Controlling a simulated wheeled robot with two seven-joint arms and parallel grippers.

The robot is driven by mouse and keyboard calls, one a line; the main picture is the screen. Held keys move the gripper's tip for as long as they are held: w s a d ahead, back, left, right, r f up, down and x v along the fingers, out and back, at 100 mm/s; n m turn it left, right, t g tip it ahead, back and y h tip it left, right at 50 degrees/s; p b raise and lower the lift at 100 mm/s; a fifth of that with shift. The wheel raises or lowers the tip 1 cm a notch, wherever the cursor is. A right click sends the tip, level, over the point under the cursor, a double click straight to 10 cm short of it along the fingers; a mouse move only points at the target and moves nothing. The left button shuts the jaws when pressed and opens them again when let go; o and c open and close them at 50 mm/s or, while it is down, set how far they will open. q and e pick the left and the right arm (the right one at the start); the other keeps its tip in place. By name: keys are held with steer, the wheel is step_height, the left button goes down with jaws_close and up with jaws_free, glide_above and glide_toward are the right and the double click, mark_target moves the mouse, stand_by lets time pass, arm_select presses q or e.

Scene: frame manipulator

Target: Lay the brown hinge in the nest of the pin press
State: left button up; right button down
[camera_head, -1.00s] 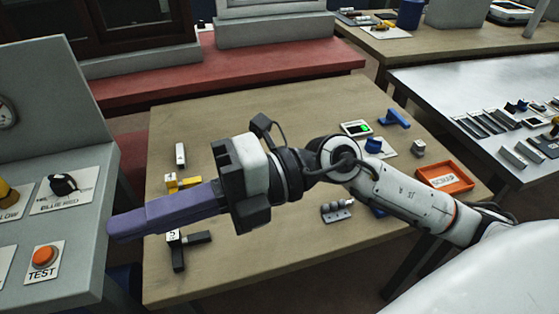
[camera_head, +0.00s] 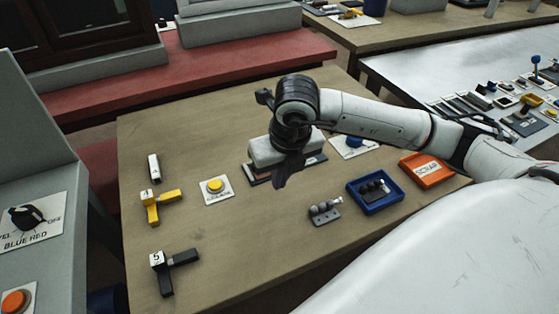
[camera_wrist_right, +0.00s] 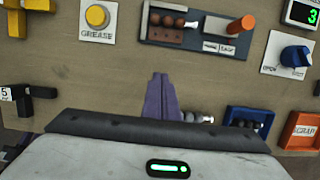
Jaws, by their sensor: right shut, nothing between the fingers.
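My right gripper (camera_head: 287,182) has purple fingers, shut and empty, pointing down over the middle of the table. They also show in the right wrist view (camera_wrist_right: 160,80), just below a long grey fixture (camera_wrist_right: 200,62) that looks like the pin press. An orange-red knob stands at its right end. A brown piece with round knuckles (camera_wrist_right: 165,37), seemingly the brown hinge, lies at the fixture's left part; its exact seating is unclear. In the head view my gripper hides most of the fixture; its edge (camera_head: 314,163) shows. My left gripper is not in view.
A yellow button (camera_head: 215,187), a yellow bracket (camera_head: 160,204) and a black bracket (camera_head: 172,262) are on the left. A grey hinge-like part (camera_head: 325,213), a blue tray (camera_head: 357,200) holding a dark part, and an orange scrap tray (camera_head: 425,170) are on the right. The front middle is clear.

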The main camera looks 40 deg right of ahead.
mark_target(267, 175)
steer(key=x, duration=0.4)
steer(key=shift+s, duration=0.1)
steer(key=w, duration=0.1)
steer(key=w+p, duration=0.1)
steer(key=shift+w+d+r, duration=0.2)
steer(key=shift+w+d, duration=0.25)
steer(key=shift+w, duration=0.55)
steer(key=shift+f, duration=0.1)
steer(key=shift+w+d+f+b, duration=0.15)
steer(key=shift+w+b, duration=0.55)
steer(key=shift+w, duration=0.2)
steer(key=shift+s, duration=0.15)
